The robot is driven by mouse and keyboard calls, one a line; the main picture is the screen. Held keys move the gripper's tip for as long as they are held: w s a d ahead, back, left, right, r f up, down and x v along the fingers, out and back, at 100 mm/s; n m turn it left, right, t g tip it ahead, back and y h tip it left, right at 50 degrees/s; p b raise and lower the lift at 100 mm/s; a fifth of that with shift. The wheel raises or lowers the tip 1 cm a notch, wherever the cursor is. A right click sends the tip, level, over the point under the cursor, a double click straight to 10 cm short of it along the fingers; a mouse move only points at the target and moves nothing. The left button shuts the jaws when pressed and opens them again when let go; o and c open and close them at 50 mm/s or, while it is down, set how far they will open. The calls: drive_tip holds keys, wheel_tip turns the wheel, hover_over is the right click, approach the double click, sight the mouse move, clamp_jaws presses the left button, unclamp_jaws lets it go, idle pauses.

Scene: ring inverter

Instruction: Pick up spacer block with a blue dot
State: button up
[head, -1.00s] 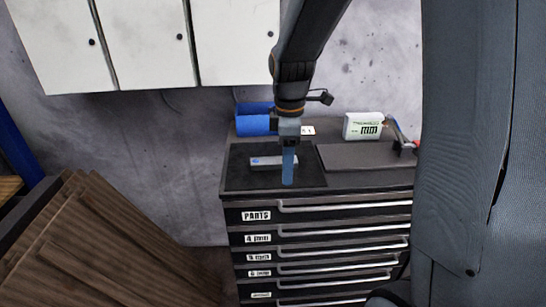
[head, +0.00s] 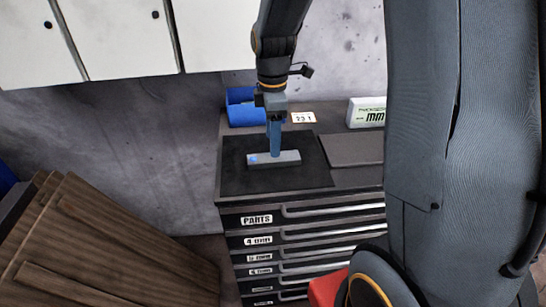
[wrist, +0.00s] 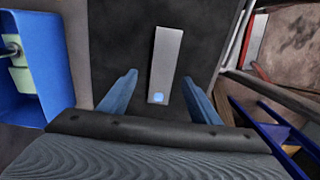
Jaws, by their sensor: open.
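The spacer block (head: 287,158) is a grey bar lying flat on the black mat (head: 240,180) on top of the drawer cabinet. Its blue dot (head: 252,158) is at the left end in the head view. In the wrist view the block (wrist: 166,55) points away from me, with the dot (wrist: 158,97) at its near end. My gripper (head: 275,150) points down at the block in the head view. In the wrist view my gripper (wrist: 160,82) is open, with its blue fingers on either side of the dot end. I cannot tell how high the fingertips are above the mat.
A blue bin (head: 243,112) stands behind the mat at the left. A small white card (head: 303,117) and a white box marked mm (head: 367,112) are at the back. A dark grey pad (head: 352,149) lies right of the mat. Brown boards (head: 100,250) lean at lower left.

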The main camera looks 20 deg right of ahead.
sight(274, 160)
drive_tip(key=f, duration=0.1)
drive_tip(key=f+p, duration=0.1)
drive_tip(key=f, duration=0.2)
drive_tip(key=shift+s+p, duration=0.3)
drive_tip(key=shift+p, duration=0.05)
drive_tip(key=shift+f, duration=0.6)
drive_tip(key=shift+c, duration=0.3)
clamp_jaws()
